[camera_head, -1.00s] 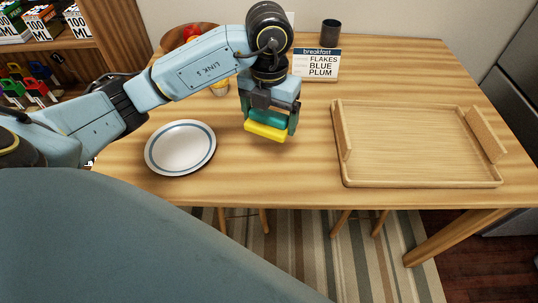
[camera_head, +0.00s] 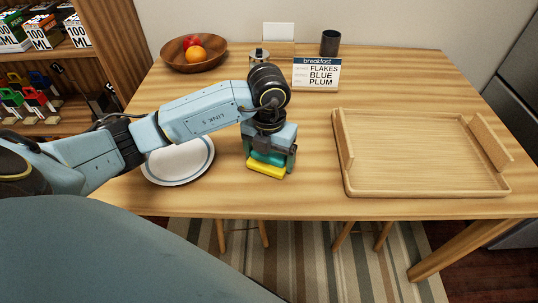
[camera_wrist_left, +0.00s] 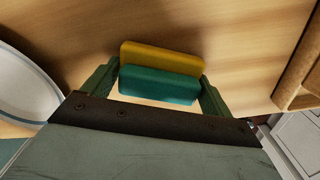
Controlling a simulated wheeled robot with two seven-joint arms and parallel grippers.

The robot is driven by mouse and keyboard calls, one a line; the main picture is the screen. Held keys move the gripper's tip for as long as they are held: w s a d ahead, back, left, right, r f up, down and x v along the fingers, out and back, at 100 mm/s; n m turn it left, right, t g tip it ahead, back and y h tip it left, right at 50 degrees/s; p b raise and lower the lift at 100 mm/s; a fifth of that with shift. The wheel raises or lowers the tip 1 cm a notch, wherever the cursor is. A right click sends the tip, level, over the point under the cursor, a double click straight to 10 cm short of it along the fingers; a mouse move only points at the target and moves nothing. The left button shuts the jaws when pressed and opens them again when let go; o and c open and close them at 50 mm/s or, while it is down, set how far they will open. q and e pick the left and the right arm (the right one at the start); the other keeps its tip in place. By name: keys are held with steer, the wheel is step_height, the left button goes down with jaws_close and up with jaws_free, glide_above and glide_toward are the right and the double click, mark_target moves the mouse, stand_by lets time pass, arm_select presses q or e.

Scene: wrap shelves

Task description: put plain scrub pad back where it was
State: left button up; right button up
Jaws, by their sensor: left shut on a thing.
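The scrub pad (camera_head: 266,170) is a two-layer block, yellow and teal. My left gripper (camera_head: 270,160) points down and is shut on it, between the plate and the tray near the table's front edge. In the left wrist view the pad (camera_wrist_left: 160,70) lies between the two fingers (camera_wrist_left: 158,85), its yellow layer on the far side. I cannot tell whether the pad touches the table. My right gripper is not in view.
A white plate with a blue ring (camera_head: 180,165) lies just left of the gripper, partly behind my arm. A wooden tray (camera_head: 425,189) is at right. A breakfast sign (camera_head: 317,74), dark cup (camera_head: 330,43) and fruit bowl (camera_head: 176,62) stand at the back. The table (camera_head: 310,150) between gripper and tray is clear.

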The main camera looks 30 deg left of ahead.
arm_select(q)
steer(key=shift+f, duration=0.1)
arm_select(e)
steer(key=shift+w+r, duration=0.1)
arm_select(q)
steer(key=o, duration=0.8)
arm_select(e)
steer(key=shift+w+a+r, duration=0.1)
arm_select(q)
step_height(320, 180, up, 12)
steer(key=p, duration=0.3)
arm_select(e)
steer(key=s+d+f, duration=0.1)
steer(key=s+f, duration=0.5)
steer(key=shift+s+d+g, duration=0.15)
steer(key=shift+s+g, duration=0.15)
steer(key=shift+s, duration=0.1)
